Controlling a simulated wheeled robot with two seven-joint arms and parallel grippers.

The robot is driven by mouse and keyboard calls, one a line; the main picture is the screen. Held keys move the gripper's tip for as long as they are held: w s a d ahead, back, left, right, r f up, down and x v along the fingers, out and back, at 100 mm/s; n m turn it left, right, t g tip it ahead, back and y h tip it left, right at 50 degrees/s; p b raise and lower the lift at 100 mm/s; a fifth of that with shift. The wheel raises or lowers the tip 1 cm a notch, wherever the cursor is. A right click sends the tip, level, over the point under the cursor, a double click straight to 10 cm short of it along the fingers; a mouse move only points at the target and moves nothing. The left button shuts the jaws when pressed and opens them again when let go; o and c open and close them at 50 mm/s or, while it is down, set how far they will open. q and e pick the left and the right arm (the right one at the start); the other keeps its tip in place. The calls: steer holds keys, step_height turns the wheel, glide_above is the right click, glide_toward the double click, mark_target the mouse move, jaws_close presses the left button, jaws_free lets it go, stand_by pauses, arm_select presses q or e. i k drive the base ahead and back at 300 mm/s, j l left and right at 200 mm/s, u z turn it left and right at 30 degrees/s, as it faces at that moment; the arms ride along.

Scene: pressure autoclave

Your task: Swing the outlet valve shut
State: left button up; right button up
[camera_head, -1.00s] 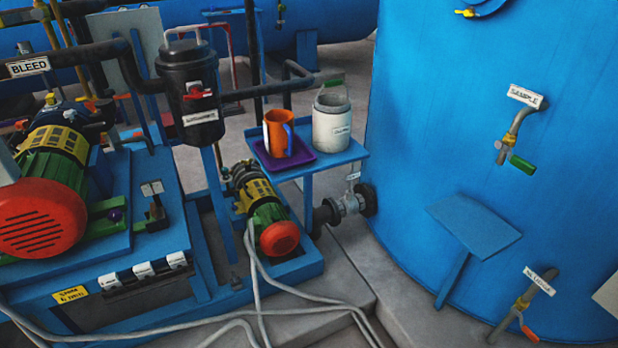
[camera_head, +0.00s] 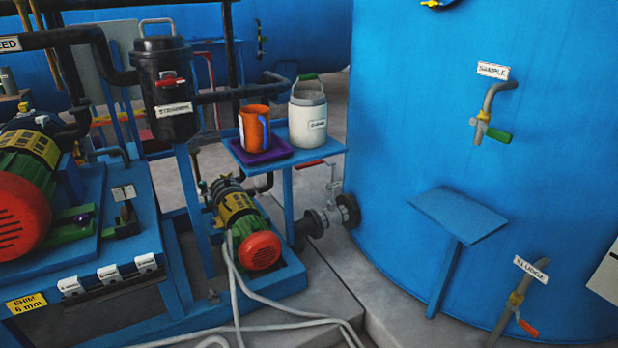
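A grey flanged valve (camera_head: 333,208) sits low between the blue tank (camera_head: 420,120) and the pump (camera_head: 245,228), on the pipe leaving the tank; it appears to be the outlet valve. A red lever (camera_head: 310,164) shows above it, pointing left from the top of a grey stem (camera_head: 333,182), partly under the small blue table. No outlet label is readable. Neither of my grippers is in view.
The small blue table (camera_head: 325,147) holds an orange pitcher (camera_head: 254,128) on a purple tray and a white container (camera_head: 308,112). A blue stand (camera_head: 459,214), sample valve (camera_head: 487,125) and sludge valve (camera_head: 516,302) are at the right. Loose hoses (camera_head: 275,306) cross the floor.

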mark_target(306, 165)
steer(key=i+j, duration=0.1)
steer(key=i, duration=0.25)
steer(key=i+j, duration=0.1)
steer(key=i, duration=0.2)
steer(key=i+j+z, duration=0.15)
steer(key=i+z, duration=0.25)
steer(key=i+j+z, duration=0.35)
steer(key=k+l, duration=0.05)
steer(key=l, duration=0.05)
